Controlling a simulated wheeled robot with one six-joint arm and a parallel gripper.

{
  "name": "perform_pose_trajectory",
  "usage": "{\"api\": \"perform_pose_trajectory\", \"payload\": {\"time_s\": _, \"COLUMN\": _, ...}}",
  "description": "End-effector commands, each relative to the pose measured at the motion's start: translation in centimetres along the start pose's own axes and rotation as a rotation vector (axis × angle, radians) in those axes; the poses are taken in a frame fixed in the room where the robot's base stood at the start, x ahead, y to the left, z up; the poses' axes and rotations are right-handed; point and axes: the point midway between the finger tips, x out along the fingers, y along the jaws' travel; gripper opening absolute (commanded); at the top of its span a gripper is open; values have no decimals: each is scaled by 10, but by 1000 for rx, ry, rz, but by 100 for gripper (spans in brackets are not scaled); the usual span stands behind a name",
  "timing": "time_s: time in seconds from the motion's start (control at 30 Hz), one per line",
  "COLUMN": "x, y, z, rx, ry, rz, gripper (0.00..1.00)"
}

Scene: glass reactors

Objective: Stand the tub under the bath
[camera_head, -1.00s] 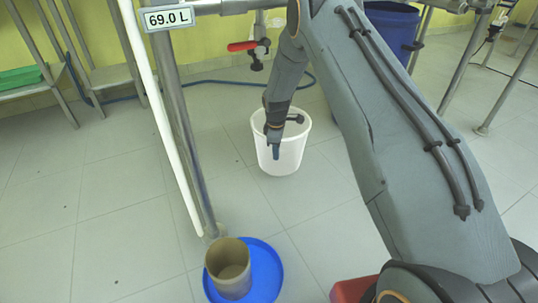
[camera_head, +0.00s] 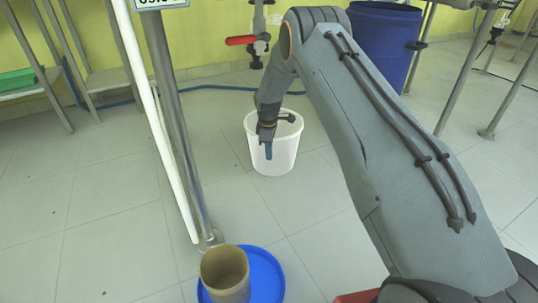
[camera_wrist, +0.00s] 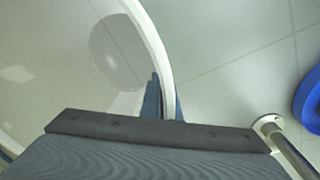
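The tub (camera_head: 286,150) is a white open bucket, upright at or close to the floor in the middle of the head view. My gripper (camera_head: 268,149) reaches down over its near rim, with one finger outside the wall. In the wrist view the tub's rim (camera_wrist: 153,45) runs between my two fingers (camera_wrist: 165,97), one inside and one outside, and they look closed on it. The tub looks empty. I cannot make out the bath itself; a valve with a red handle (camera_head: 241,40) hangs from pipework behind the tub.
A brown cylinder (camera_head: 225,275) stands on a blue round base (camera_head: 266,275) at the front. A steel post (camera_head: 178,120) rises left of the tub. A blue drum (camera_head: 385,45) stands behind my arm. A hose lies along the wall. Floor at left is clear.

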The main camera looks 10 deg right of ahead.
Motion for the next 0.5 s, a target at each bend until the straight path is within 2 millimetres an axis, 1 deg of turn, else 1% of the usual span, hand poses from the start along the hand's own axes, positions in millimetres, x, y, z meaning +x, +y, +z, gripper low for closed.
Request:
{"api": "perform_pose_trajectory", "payload": {"time_s": 0.07, "x": -2, "y": 1, "z": 0, "rx": 0, "ry": 1, "rz": 2, "gripper": 0}}
{"api": "perform_pose_trajectory", "payload": {"time_s": 0.2, "x": 2, "y": 0, "z": 0, "rx": 0, "ry": 0, "rz": 1, "gripper": 0}}
{"api": "perform_pose_trajectory", "payload": {"time_s": 0.27, "x": 2, "y": 0, "z": 0, "rx": 0, "ry": 0, "rz": 0, "gripper": 9}}
{"api": "perform_pose_trajectory", "payload": {"time_s": 0.33, "x": 2, "y": 0, "z": 0, "rx": 0, "ry": 0, "rz": 0, "gripper": 21}}
{"api": "perform_pose_trajectory", "payload": {"time_s": 0.5, "x": 2, "y": 0, "z": 0, "rx": 0, "ry": 0, "rz": 0, "gripper": 21}}
